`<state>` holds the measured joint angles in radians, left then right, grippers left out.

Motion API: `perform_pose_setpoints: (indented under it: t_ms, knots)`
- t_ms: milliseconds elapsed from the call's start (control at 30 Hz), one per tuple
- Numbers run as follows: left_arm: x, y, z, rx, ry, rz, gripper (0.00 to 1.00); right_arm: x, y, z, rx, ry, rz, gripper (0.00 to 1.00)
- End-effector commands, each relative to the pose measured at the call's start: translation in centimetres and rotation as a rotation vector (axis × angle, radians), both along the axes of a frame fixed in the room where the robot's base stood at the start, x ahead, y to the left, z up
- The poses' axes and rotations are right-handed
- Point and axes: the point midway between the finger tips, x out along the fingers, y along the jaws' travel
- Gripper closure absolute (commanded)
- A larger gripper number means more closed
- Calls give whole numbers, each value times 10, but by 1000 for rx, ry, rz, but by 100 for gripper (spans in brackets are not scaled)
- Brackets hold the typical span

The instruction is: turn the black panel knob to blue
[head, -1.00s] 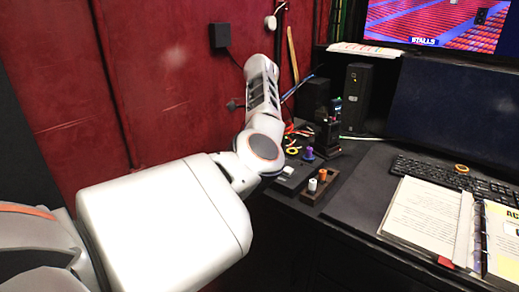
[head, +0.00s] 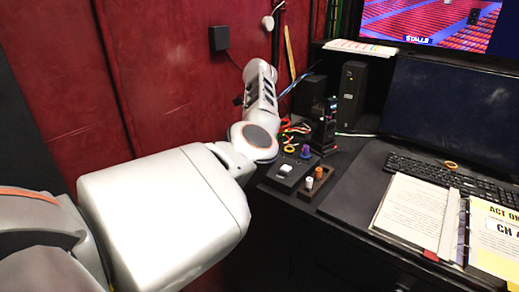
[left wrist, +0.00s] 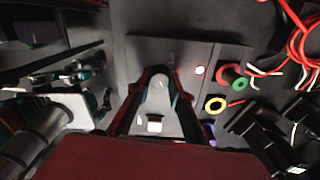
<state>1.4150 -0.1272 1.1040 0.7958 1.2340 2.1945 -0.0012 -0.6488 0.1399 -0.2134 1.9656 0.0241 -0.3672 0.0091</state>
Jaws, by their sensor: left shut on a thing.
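In the left wrist view my left gripper (left wrist: 159,101) is shut around a knob (left wrist: 158,84) on a dark grey panel (left wrist: 145,45). The two dark fingers lie on either side of the knob. Its visible top looks pale grey, and I cannot read where it points. I cannot make out a blue mark on the panel. In the head view my left arm hides the gripper and knob. My right gripper is not in view.
On the desk in the head view are a black box with white switches (head: 285,170), a rack (head: 316,187) holding white and orange pegs, a purple spool (head: 305,151), loose wires and a black stand (head: 324,125). A keyboard and open binder lie right. A red wall stands behind.

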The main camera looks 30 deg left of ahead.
Motion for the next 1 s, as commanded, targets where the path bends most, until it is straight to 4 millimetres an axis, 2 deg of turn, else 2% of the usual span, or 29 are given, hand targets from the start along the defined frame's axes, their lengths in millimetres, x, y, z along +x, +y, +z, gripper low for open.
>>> perform_pose_setpoints:
  t_ms: [467,500,567,867,1000]
  knots:
    - [0,0,-1,-1,0,-15,100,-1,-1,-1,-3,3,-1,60]
    - [0,0,-1,-1,0,-14,75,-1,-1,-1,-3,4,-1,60]
    - [0,0,-1,-1,1,-14,63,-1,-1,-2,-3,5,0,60]
    - [0,0,0,0,0,-13,63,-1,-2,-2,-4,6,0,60]
    - [1,0,8,1,-1,-13,63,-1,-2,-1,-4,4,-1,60]
